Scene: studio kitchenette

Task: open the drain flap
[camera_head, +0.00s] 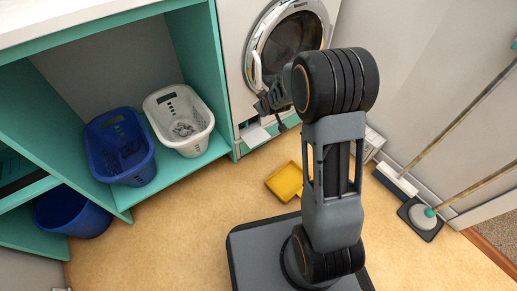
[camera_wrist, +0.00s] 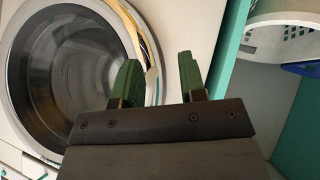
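The drain flap (camera_head: 254,134) is a small white panel low on the washing machine's front, at its left corner. A dark gap shows above it and it looks tilted outward, though my gripper partly blocks the view. I cannot make out the flap in the wrist view. My gripper (camera_head: 267,105) is just above the flap in the head view, in front of the machine. In the wrist view, its two green fingers (camera_wrist: 160,80) are apart with nothing held between them. The round door's handle edge shows behind the left finger.
The washing machine's round door (camera_head: 287,45) is shut, with a light handle on its left. Teal shelving holds a blue basket (camera_head: 101,158) and a white basket (camera_head: 158,126). A yellow dustpan (camera_head: 286,182) lies on the floor. Brooms lean at the right wall.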

